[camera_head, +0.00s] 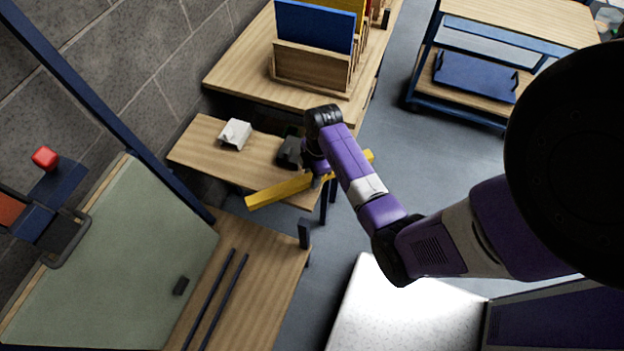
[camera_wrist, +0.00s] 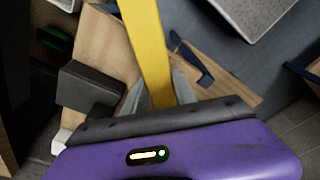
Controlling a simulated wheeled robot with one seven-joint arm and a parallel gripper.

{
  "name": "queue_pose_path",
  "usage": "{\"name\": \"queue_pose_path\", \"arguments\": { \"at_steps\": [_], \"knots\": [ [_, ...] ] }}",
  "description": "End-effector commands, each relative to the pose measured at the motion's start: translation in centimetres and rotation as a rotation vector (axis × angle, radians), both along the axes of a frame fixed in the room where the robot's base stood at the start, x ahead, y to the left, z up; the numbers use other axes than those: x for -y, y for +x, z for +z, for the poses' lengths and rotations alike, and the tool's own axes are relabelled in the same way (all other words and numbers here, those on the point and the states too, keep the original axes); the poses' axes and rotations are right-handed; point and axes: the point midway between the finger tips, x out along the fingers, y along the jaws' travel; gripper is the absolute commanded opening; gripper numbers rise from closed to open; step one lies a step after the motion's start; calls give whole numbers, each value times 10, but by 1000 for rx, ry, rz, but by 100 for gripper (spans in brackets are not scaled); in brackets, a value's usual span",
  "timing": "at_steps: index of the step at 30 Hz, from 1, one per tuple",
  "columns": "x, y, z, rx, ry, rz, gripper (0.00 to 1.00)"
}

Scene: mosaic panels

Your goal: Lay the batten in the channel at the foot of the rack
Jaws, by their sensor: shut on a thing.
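The yellow batten (camera_head: 278,190) is a long straight bar, held about level in the air near the front edge of the small wooden table. My gripper (camera_head: 318,178) is shut on it partway along, with an end sticking out on each side. In the wrist view the batten (camera_wrist: 147,40) runs up and away from between the fingers of my gripper (camera_wrist: 160,92). Two parallel dark rails (camera_head: 228,283), apparently the channel, lie on a wooden bench at lower left, at the foot of a leaning grey-green board on the rack (camera_head: 125,255).
The small table (camera_head: 202,150) bears a white block (camera_head: 235,134) and a dark grey object (camera_head: 289,152). A dark post (camera_head: 304,233) stands at the bench corner. A divider stand (camera_head: 310,66) with coloured panels is behind. A blue-framed cart (camera_head: 428,62) is at upper right.

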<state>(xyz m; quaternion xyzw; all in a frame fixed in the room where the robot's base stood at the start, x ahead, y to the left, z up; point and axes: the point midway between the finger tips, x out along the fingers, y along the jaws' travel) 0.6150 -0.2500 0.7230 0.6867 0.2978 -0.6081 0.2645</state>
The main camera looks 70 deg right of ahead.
Motion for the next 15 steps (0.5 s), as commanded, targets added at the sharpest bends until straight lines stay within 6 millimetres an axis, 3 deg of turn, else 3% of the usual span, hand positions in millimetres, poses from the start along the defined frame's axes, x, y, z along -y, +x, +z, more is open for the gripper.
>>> {"name": "queue_pose_path", "arguments": {
  "at_steps": [6,15],
  "knots": [
    [0,0,-25,-1,1,1,0],
    [0,0,-27,0,0,1,0]
  ]
}}
